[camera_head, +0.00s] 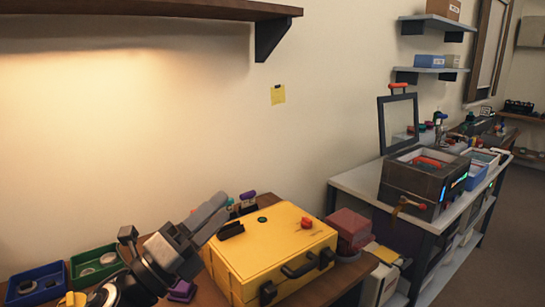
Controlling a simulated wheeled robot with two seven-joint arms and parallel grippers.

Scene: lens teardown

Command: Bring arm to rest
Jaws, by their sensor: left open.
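My left arm comes in from the bottom left, and my left gripper (205,222) is open. Its fingers point up and to the right, in front of the left end of a yellow case (275,245). I see nothing between the fingers. The yellow case is closed, with a black handle on its front and a red knob on its lid. I cannot tell whether the gripper touches the case. My right gripper is not in view.
A blue tray (37,284) and a green tray (92,266) hold small round parts at the left. Reddish boxes (349,227) stand right of the case. A grey bench (360,184) with a dark box (413,184) is farther right. A wooden shelf (150,9) hangs above.

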